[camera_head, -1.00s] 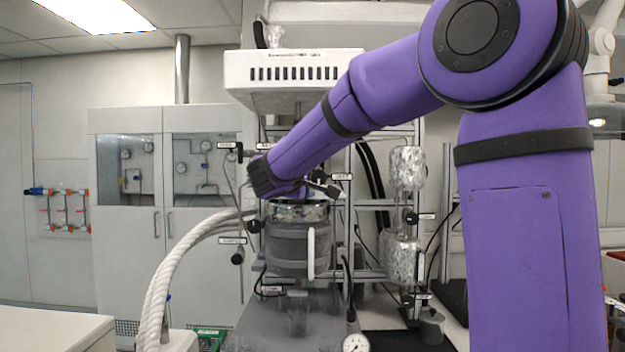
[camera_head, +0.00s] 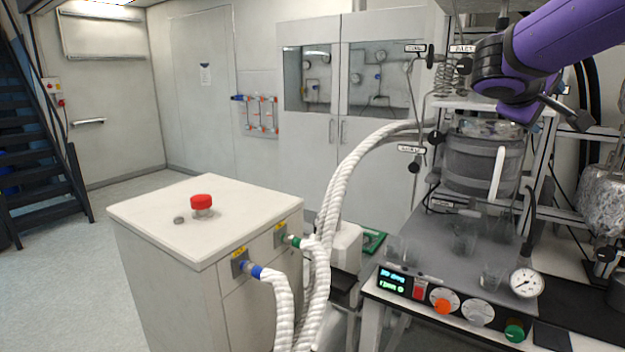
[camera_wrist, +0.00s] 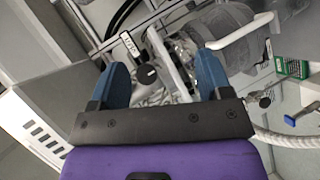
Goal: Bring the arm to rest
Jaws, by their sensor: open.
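My purple arm (camera_head: 565,40) reaches in from the upper right of the head view. Its dark wrist end is over or in front of the top of the grey jacketed reactor vessel (camera_head: 470,160); the exact gap cannot be told. My gripper (camera_wrist: 162,76) shows in the wrist view with two blue fingers spread apart and nothing held between them. Behind the fingers are a black knob (camera_wrist: 147,75) on a valve and a white curved handle. The grey vessel also shows at the upper right of the wrist view (camera_wrist: 232,35).
A white cabinet (camera_head: 205,235) with a red button stands at left front. Thick white hoses (camera_head: 345,185) run from it to the vessel. Glass beakers, a gauge (camera_head: 526,283) and a control panel with knobs (camera_head: 440,300) sit below the vessel. The floor at far left is open.

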